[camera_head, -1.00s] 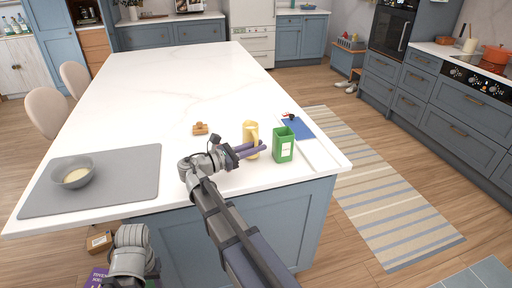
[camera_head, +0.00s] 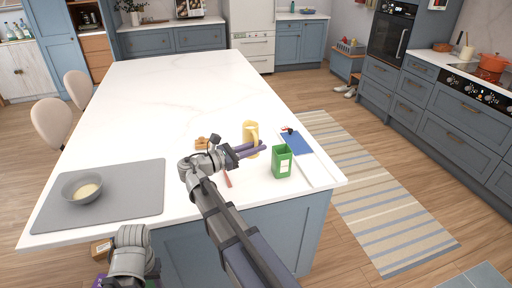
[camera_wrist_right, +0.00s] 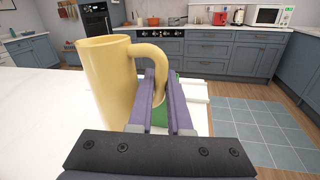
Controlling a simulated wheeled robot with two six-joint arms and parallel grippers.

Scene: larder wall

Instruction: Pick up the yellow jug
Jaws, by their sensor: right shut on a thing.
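The yellow jug (camera_head: 250,132) stands upright near the front edge of the white island counter, just beyond my right gripper (camera_head: 260,150). In the right wrist view the jug (camera_wrist_right: 104,84) is large, at left of centre, with its handle on the right. The purple fingers of my right gripper (camera_wrist_right: 166,108) are close together around the lower part of the handle, shut on it. Whether the jug's base touches the counter is hidden.
A green box (camera_head: 282,163) stands right of the jug, and a blue-and-white board (camera_head: 297,142) lies behind it. A small brown object (camera_head: 202,143) and a red stick-like thing (camera_head: 228,179) are near my right arm. A grey bowl (camera_head: 72,194) sits on a grey mat (camera_head: 135,175).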

